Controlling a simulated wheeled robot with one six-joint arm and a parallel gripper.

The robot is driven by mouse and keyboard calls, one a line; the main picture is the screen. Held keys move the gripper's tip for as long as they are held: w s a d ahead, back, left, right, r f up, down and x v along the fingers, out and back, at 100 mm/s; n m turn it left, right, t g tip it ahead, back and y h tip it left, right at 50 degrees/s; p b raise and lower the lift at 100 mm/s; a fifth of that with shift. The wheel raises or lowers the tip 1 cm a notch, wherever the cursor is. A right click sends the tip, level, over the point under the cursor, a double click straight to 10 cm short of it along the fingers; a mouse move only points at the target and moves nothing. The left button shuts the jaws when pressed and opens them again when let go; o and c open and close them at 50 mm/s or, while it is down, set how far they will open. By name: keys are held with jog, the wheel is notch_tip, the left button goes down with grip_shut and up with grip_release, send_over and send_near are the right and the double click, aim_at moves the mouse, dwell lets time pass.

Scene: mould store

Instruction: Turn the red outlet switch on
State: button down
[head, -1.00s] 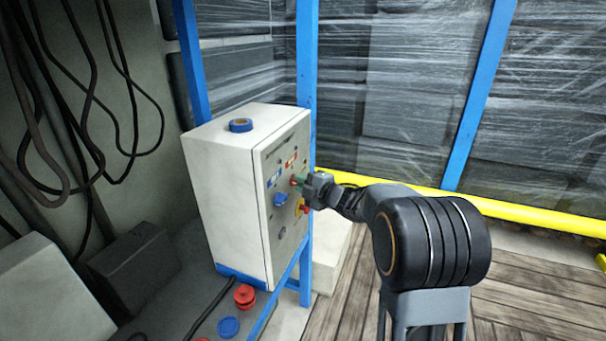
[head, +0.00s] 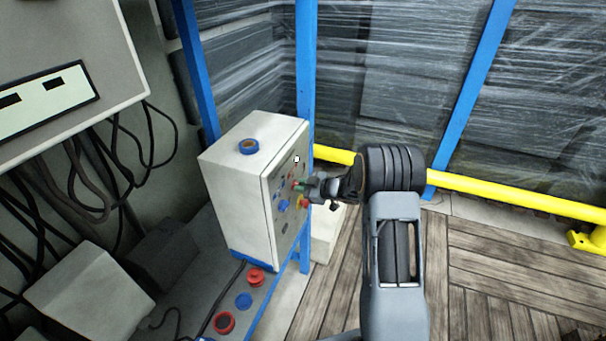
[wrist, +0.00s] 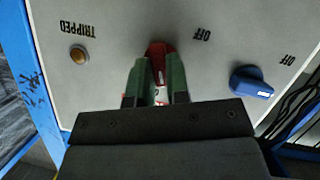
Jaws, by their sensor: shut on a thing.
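The red outlet switch (wrist: 160,49) is a red knob on the pale panel, in the middle of the wrist view. My gripper (wrist: 159,68) has its green-padded fingers on either side of the knob and is shut on it. The fingers and gripper body hide the knob's lower part, so its exact setting is unclear. An OFF label shows upside down to its right. In the head view my gripper (head: 304,187) is at the front of the white control box (head: 232,205); the red switch there is too small to tell clearly.
A blue knob (wrist: 250,82) sits right of the red one, and a TRIPPED lamp (wrist: 80,55) to the left. A blue tape roll (head: 249,146) lies on the box. A blue post (head: 306,70) and yellow rail (head: 500,191) stand behind. The plank floor (head: 490,290) is clear.

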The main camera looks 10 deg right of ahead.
jog(key=shift+m+g+y+p, duration=0.75)
jog(key=shift+m+p, duration=0.65)
jog(key=shift+p, duration=1.15)
jog(key=shift+f+g, duration=0.15)
jog(key=shift+g, duration=0.2)
jog(key=c, duration=1.3)
grip_release()
jog(key=shift+a, duration=0.1)
jog(key=shift+o, duration=0.9)
jog(key=shift+w, duration=0.1)
jog(key=b+v, duration=0.2)
jog(key=v, duration=1.2)
jog(key=shift+a, duration=0.2)
